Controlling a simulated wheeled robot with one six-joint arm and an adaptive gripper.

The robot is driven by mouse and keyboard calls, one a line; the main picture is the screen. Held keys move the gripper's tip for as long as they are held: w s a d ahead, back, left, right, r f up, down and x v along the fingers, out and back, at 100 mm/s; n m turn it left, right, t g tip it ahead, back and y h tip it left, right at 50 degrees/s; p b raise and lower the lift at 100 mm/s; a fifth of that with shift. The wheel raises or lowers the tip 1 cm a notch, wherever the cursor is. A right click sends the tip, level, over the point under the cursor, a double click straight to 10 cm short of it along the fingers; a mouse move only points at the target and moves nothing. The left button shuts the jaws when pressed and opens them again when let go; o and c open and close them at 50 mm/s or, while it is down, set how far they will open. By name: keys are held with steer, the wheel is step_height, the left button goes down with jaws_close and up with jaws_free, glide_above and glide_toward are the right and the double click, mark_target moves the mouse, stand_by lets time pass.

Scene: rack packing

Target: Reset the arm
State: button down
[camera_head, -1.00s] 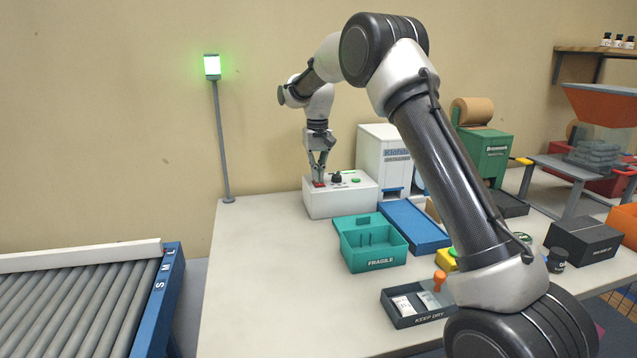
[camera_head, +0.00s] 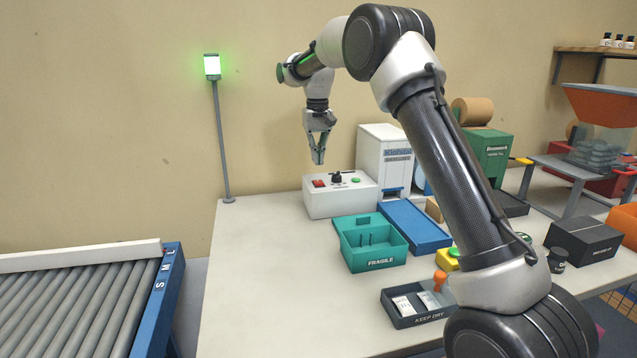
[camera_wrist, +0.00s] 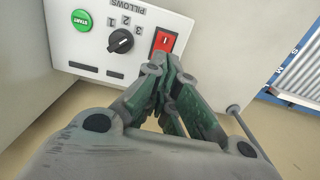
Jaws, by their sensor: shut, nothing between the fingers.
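My gripper (camera_head: 319,158) hangs above the white control box (camera_head: 340,203), with its fingers pointing down and apart from the box. The fingers are shut and hold nothing. It also shows in the wrist view (camera_wrist: 168,82), with the tips in front of the control panel. The panel has a red rocker switch (camera_wrist: 165,40), a black dial (camera_wrist: 121,41) and a green START button (camera_wrist: 82,20). My arm is bent over the right half of the table in the head view.
A teal FRAGILE box (camera_head: 375,258) with a raised lid stands in front of the control box. A blue tray (camera_head: 418,232), a white Klinfold machine (camera_head: 378,160) and a dark KEEP DRY tray (camera_head: 414,321) are nearby. A pole with a lit green lamp (camera_head: 212,67) stands left. The table's left part is clear.

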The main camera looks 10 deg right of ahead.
steer(key=shift+r, duration=0.55)
steer(key=f, duration=0.1)
steer(key=s+f, duration=0.1)
steer(key=f, duration=0.1)
steer(key=shift+d+f+n, duration=0.1)
steer(key=shift+n, duration=0.3)
steer(key=shift+s+d+f+g, duration=0.2)
steer(key=shift+s+f, duration=0.2)
steer(key=shift+s, duration=0.25)
steer(key=shift+s+d+f+g, duration=0.15)
steer(key=shift+s+f, duration=0.2)
steer(key=shift+s, duration=0.25)
steer(key=s+d+r+t, duration=0.1)
steer(key=s+d+r, duration=0.2)
steer(key=s, duration=1.1)
steer(key=s+d+r+t, duration=0.2)
steer(key=s+d, duration=0.4)
steer(key=s, duration=0.8)
steer(key=s+d+r+t, duration=0.2)
steer(key=s+d+r, duration=0.2)
steer(key=s, duration=1)
steer(key=shift+s+d+m, duration=0.25)
steer(key=shift+d+m, duration=0.15)
steer(key=shift+d, duration=0.1)
